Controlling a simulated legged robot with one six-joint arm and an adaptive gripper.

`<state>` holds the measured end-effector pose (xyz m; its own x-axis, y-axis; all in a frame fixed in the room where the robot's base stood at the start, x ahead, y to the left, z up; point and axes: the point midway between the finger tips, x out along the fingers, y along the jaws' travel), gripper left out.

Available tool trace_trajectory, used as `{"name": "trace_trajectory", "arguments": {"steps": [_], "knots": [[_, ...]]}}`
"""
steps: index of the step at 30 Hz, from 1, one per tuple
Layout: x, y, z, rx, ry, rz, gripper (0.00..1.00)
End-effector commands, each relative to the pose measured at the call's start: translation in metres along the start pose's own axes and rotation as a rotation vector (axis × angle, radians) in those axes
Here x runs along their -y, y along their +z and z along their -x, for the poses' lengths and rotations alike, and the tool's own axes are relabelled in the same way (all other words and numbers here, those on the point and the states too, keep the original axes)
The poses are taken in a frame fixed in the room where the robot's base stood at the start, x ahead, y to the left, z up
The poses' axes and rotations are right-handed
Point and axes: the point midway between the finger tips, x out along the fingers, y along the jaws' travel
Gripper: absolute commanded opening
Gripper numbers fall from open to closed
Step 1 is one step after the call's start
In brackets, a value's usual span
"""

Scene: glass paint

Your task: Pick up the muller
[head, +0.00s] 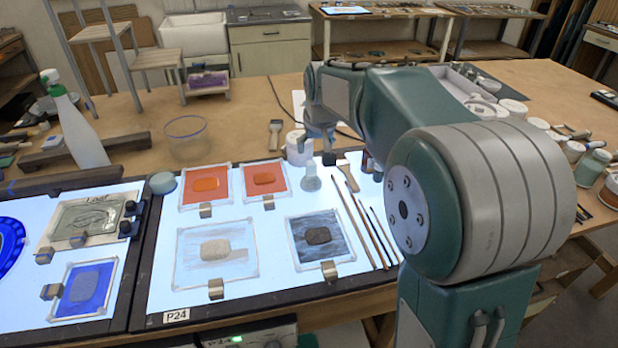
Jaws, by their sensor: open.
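The muller (311,180) looks like a pale grey, glassy piece with a rounded base and narrower top. It stands upright on the lit panel (180,278), right of the orange glass samples. My gripper (320,148) is small in the head view, at the end of my arm, just above and behind the muller in the picture. It is open with nothing seen in it. The fingertips are hard to make out, and I cannot tell the exact gap to the muller.
Thin brushes (366,225) lie right of the muller. A white pot (296,148) stands close behind it. Orange samples (264,180) and a dark sample (318,236) lie nearby. A clear bowl (187,138) and a spray bottle (78,125) stand at the left.

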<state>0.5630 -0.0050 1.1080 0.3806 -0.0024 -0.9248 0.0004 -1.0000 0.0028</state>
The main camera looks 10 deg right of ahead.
Motion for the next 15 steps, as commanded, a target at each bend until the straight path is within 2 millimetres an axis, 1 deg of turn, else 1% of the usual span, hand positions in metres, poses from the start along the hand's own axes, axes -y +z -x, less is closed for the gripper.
{"name": "trace_trajectory", "arguments": {"steps": [1, 3, 8, 10, 15], "knots": [[0.000, 0.001, -0.009, 0.003, 0.000, 0.000, 0.74], [-0.001, 0.000, -0.018, 0.002, -0.001, -0.001, 0.74], [0.000, 0.001, -0.029, 0.000, -0.001, 0.000, 0.74], [0.003, 0.002, -0.038, 0.001, 0.000, 0.001, 0.74], [0.008, 0.004, -0.065, 0.002, 0.000, 0.000, 0.74]]}}
